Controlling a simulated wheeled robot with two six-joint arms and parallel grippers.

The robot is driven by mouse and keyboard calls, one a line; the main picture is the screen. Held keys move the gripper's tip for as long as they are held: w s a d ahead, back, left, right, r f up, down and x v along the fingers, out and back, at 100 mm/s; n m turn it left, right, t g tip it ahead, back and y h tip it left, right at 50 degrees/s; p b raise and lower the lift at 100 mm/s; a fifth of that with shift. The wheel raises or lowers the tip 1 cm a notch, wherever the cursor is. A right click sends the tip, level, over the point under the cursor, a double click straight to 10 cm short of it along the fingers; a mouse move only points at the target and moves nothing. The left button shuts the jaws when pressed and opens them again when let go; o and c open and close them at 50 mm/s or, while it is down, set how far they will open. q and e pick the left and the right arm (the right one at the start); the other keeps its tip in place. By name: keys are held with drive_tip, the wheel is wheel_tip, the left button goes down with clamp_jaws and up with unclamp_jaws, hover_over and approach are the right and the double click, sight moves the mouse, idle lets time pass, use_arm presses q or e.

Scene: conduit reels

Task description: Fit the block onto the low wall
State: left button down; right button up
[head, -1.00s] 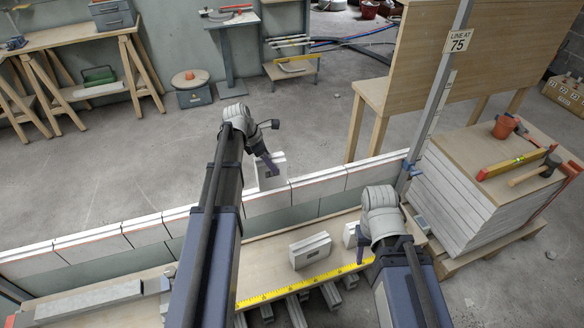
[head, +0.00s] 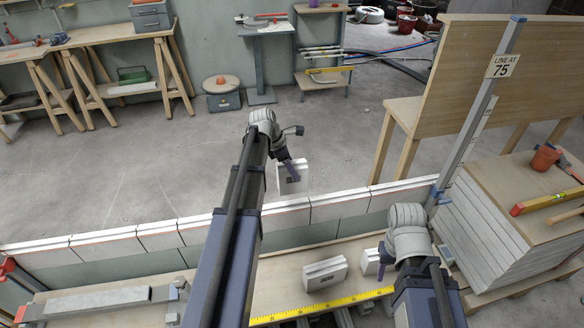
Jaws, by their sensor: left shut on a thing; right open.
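My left gripper (head: 289,170) is shut on a pale grey block (head: 296,184) with a dark mark on its face. The block is upright, at the top edge of the low wall (head: 340,208); I cannot tell whether it touches. The wall runs across the view, with white-topped blocks along it and a thin red line on its face. Two similar blocks stand on the bench in front: one (head: 325,273) in the open and one (head: 371,263) beside my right gripper (head: 386,262). The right gripper is open; its fingers are mostly hidden by its wrist.
A yellow measuring tape (head: 325,304) lies along the bench (head: 285,277). A metal post (head: 476,118) with a "LINE AT 75" sign stands at the wall's right end. A board stack (head: 490,215) bearing tools is at the right.

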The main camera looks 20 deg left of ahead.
sight(280, 167)
use_arm(q)
drive_tip(key=shift+f+b, duration=3.5)
drive_tip(key=shift+f, duration=0.3)
drive_tip(key=shift+f+b, duration=0.45)
drive_tip(key=shift+c, duration=0.2)
unclamp_jaws()
drive_tip(key=shift+r, duration=0.1)
drive_tip(key=p+v, duration=0.7)
drive_tip(key=shift+a+r, duration=0.15)
drive_tip(key=shift+r, duration=0.2)
drive_tip(key=shift+f, duration=0.1)
